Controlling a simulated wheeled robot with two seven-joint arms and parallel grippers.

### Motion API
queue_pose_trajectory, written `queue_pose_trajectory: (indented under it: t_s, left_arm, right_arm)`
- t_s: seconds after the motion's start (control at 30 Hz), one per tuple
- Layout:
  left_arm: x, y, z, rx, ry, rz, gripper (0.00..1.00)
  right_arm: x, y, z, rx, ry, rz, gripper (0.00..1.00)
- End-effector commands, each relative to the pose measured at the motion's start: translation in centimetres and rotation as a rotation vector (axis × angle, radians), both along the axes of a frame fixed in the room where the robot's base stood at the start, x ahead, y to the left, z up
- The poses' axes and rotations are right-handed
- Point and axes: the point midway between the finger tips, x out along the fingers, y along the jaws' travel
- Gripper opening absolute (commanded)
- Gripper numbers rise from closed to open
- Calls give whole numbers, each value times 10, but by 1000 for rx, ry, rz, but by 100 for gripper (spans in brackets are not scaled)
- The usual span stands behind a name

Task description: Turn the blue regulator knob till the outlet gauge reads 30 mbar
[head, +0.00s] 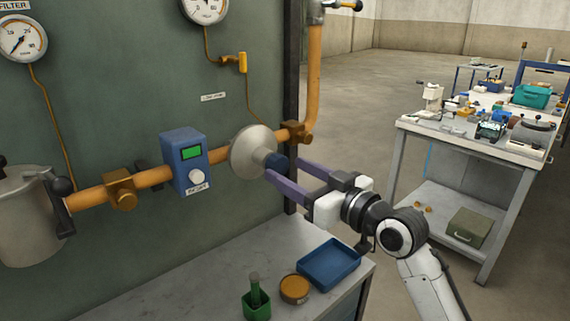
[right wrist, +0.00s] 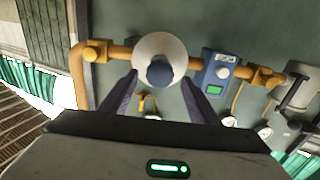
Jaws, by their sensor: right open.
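The blue regulator knob (head: 277,162) sits at the front of a pale round regulator body (head: 252,151) on the orange pipe. It also shows in the right wrist view (right wrist: 160,71). My right gripper (head: 285,169) is open, with its two purple fingers pointing at the knob, one toward each side of it. I cannot tell whether either finger touches it. A round white gauge (head: 204,9) at the top edge is cut off; its tube leads down to the pipe right of the regulator. Its reading is too small to tell. My left gripper is not in view.
A blue box with a green display (head: 184,160) is on the pipe left of the regulator. A filter gauge (head: 22,38) is at far left. Below, a bench holds a blue tray (head: 329,264), an orange round tin (head: 295,289) and a green holder (head: 257,304). A cluttered table stands right.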

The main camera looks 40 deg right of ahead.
Motion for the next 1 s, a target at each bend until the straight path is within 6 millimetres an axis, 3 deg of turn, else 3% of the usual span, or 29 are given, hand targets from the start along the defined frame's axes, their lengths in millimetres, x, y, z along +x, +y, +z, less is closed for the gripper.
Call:
queue_pose_trajectory:
  t_s: [0.2, 0.5, 0.53, 0.77, 1.0]
  left_arm:
    - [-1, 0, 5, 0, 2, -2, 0]
    - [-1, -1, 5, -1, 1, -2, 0]
    - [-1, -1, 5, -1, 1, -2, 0]
    - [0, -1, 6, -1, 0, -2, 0]
    - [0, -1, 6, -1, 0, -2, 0]
  right_arm:
    - [22, 1, 0, 2, 0, -1, 55]
    - [25, 2, -1, 0, 0, -1, 55]
    - [25, 2, -1, 0, 0, -1, 54]
    - [24, 2, -1, 0, 1, -1, 15]
    - [24, 2, -1, 112, 10, -1, 14]
